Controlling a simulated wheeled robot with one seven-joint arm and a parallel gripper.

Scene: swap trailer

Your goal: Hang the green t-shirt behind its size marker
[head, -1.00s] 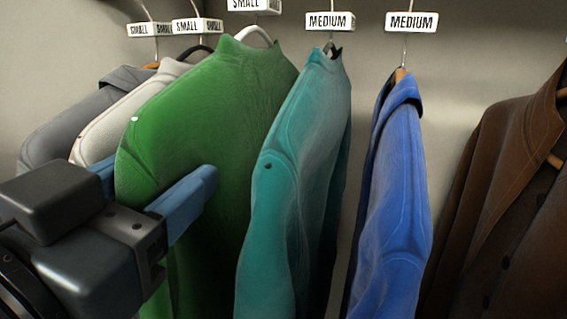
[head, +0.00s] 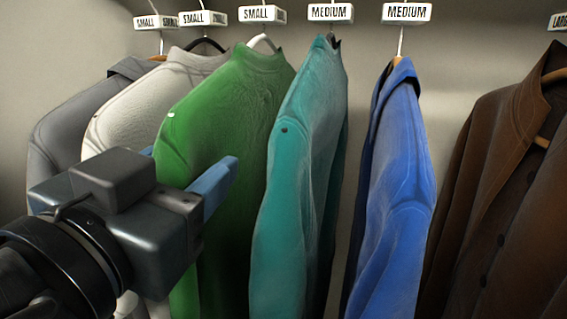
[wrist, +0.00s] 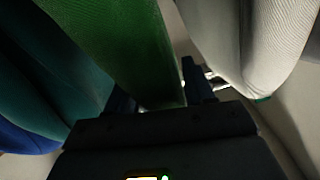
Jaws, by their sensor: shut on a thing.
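The green t-shirt (head: 225,120) hangs on a white hanger (head: 262,41); a SMALL marker (head: 262,14) is directly above it. My gripper (head: 190,160) is shut on the side of the green t-shirt, one blue finger in front and the other mostly hidden behind it. In the wrist view the green cloth (wrist: 125,45) lies between my dark fingers. The rail and the top of the hanger hook are out of view, so I cannot tell the hook's exact place relative to the marker.
A white garment (head: 120,115) and a grey garment (head: 75,120) hang to the left. A teal garment (head: 290,180) hangs close on the right, then a blue one (head: 395,190) and a brown one (head: 490,180). MEDIUM markers (head: 330,12) and a LARGE marker (head: 558,21) show above.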

